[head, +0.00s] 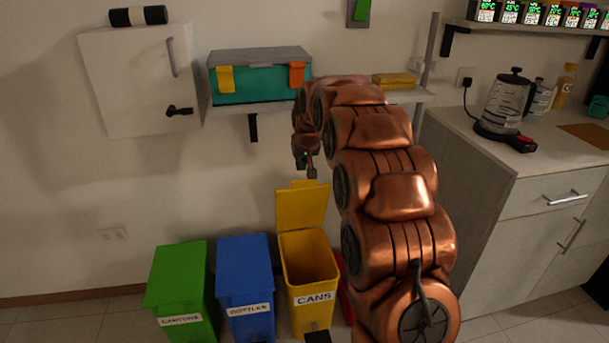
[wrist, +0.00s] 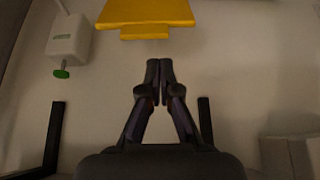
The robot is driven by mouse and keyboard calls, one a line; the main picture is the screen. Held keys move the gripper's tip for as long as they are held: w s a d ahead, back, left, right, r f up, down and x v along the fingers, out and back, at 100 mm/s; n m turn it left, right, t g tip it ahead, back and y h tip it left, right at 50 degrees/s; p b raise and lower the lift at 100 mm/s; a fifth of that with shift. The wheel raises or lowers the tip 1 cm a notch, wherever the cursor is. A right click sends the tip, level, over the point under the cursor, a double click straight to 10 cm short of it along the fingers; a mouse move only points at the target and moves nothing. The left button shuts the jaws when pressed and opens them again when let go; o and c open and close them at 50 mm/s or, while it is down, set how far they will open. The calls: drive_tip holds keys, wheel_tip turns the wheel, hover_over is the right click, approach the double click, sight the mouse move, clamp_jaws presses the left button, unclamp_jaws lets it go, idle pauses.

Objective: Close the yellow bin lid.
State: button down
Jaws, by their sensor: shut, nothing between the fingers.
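The yellow bin (head: 310,265), labelled CANS, stands on the floor at the right end of a row of bins. Its yellow lid (head: 302,207) is open and stands upright at the back, with the bin's opening showing. My gripper (head: 311,174) hangs just above the lid's top edge in the head view and points down. In the wrist view my gripper (wrist: 159,62) has its fingertips together with nothing between them. What looks like the yellow lid's edge (wrist: 145,14) shows past the fingertips, apart from them.
A green bin (head: 180,285) and a blue bin (head: 245,280) stand left of the yellow one. A wall shelf with a teal toolbox (head: 260,84) is close to my arm. A counter (head: 480,150) stands at the right. Floor beside the green bin is free.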

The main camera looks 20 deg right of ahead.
hover_over(304, 180)
drive_tip(key=s, duration=0.2)
drive_tip(key=shift+t, duration=0.5)
drive_tip(key=x, duration=0.7)
drive_tip(key=s+x, duration=0.1)
drive_tip(key=x, duration=0.2)
drive_tip(key=shift+w+f, duration=0.1)
drive_tip(key=shift+f, duration=0.4)
drive_tip(key=shift+s+a+f+b, duration=0.1)
drive_tip(key=shift+s+f+b, duration=0.05)
drive_tip(key=shift+s, duration=0.4)
drive_tip(key=shift+s+a+f+b, duration=0.1)
drive_tip(key=shift+s+b, duration=0.05)
drive_tip(key=shift+s, duration=0.35)
